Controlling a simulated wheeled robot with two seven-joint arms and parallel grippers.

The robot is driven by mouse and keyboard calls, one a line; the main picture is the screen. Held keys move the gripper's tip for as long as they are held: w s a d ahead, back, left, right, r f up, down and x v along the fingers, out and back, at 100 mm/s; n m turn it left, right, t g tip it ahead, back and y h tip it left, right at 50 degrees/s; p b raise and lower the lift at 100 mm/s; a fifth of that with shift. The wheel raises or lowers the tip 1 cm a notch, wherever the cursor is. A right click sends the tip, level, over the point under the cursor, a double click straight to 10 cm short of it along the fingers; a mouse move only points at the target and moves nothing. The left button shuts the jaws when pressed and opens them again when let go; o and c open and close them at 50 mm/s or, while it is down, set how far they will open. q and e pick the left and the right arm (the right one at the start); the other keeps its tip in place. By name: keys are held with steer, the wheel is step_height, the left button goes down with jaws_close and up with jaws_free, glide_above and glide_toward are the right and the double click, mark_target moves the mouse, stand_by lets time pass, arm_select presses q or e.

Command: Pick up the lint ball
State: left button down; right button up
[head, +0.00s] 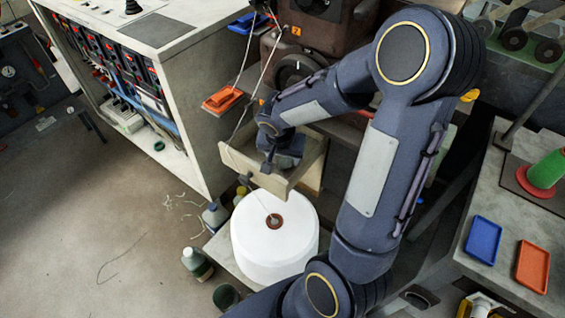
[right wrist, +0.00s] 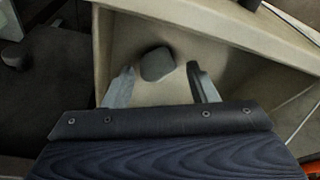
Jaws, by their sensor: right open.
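The lint ball (right wrist: 157,63) is a small dark grey lump in the right wrist view. It rests inside a beige open-topped bin (right wrist: 232,40). My right gripper (right wrist: 160,76) is open, with one finger on each side of the ball's near part and a visible gap to each. It holds nothing. In the head view my right gripper (head: 268,166) reaches down into the bin (head: 249,172), and I cannot make out the ball there. My left gripper is not in view.
A large white thread cone (head: 272,240) stands just in front of the bin. A control cabinet (head: 185,85) is at left, with an orange tray (head: 222,99) near it. Bottles (head: 197,262) stand on the floor. A bench at right holds blue (head: 483,240) and orange (head: 533,266) trays.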

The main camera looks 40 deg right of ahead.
steer(key=shift+x, duration=0.95)
steer(key=shift+c, duration=0.2)
steer(key=c, duration=0.8)
